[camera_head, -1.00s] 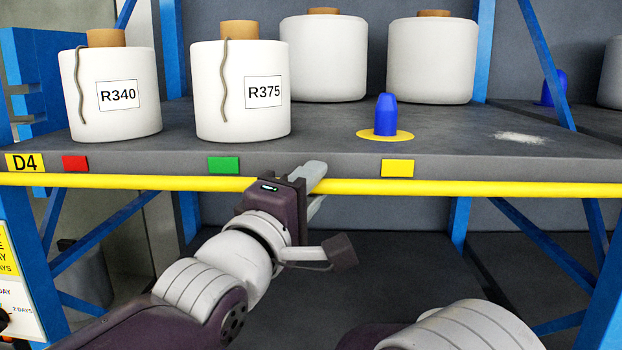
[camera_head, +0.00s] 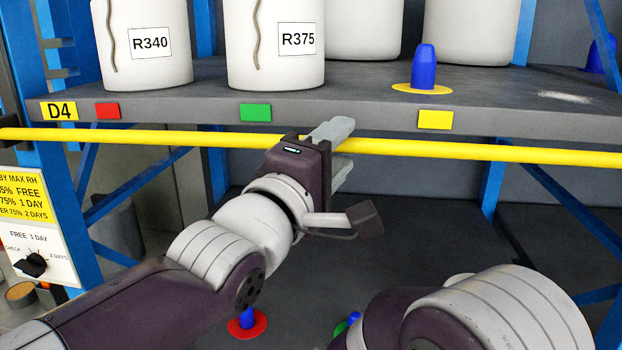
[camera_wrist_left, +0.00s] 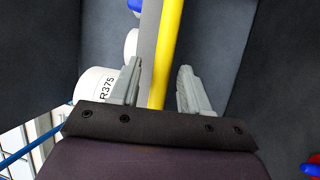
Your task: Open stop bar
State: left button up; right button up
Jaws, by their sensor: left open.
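The stop bar is a long yellow rod (camera_head: 460,150) running across the front of the shelf, just below its edge. My left gripper (camera_head: 341,147) is open around the bar, right of the green tag. One finger is above the bar and one is below it. In the left wrist view, the bar (camera_wrist_left: 169,50) passes between the two spread fingers of the left gripper (camera_wrist_left: 160,75), nearer the left finger, with gaps visible. The bar's left end reaches the picture edge in the head view. My right arm shows at the bottom right; its gripper is outside the view.
White bobbins R340 (camera_head: 142,65) and R375 (camera_head: 272,62) stand on the grey shelf (camera_head: 360,85), with others behind. A blue peg (camera_head: 424,68) stands on a yellow disc. Blue uprights (camera_head: 58,180) frame the rack. A lower shelf (camera_head: 440,215) holds another blue peg (camera_head: 247,318) on red.

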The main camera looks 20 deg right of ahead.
pick_arm(q)
jog(key=b+v, duration=0.3)
jog(key=v, duration=0.7)
jog(key=shift+a, duration=0.35)
jog(key=shift+s, duration=0.15)
